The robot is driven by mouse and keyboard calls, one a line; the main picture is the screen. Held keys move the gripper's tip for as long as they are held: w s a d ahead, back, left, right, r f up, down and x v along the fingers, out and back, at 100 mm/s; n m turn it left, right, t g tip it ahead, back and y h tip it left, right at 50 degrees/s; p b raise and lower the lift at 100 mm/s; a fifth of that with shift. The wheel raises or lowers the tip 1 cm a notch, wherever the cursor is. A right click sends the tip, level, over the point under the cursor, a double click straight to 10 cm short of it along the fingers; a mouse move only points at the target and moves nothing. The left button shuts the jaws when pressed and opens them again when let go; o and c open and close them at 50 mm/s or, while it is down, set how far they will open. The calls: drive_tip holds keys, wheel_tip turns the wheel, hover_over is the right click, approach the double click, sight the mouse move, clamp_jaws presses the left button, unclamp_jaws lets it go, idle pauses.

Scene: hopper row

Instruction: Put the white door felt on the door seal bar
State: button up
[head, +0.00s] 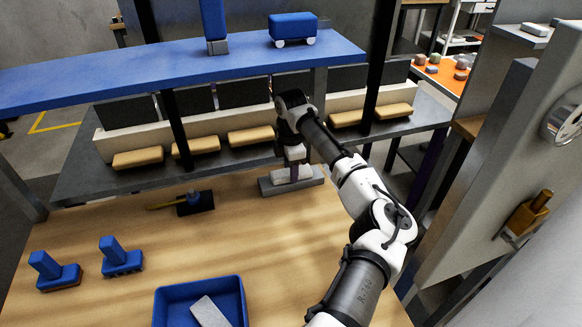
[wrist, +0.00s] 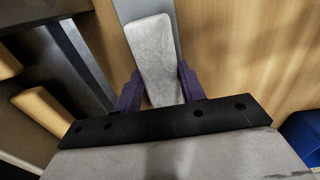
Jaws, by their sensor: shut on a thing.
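The white door felt (wrist: 156,45) is a pale, rounded block between the two purple fingers of my gripper (wrist: 160,88) in the wrist view. In the head view my gripper (head: 293,160) points down at the back of the wooden table, with the felt (head: 291,174) at its tip. The grey door seal bar (head: 312,182) lies directly under the felt, and the felt lines up roughly along it. The felt looks down on the bar or just above it; I cannot tell contact for sure. Part of the bar (wrist: 128,10) shows beside the felt in the wrist view.
A blue tray (head: 172,305) with a pale block (head: 209,312) stands at the front. Two blue-handled tools (head: 54,272) (head: 120,257) stand at left, and a dark brush (head: 195,203) lies left of the bar. A grey shelf with several tan blocks (head: 250,136) runs behind.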

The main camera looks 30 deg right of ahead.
drive_tip(key=o, duration=1)
drive_tip(key=shift+c, duration=0.2)
drive_tip(key=shift+r+b, duration=0.95)
drive_tip(key=shift+r, duration=2.9)
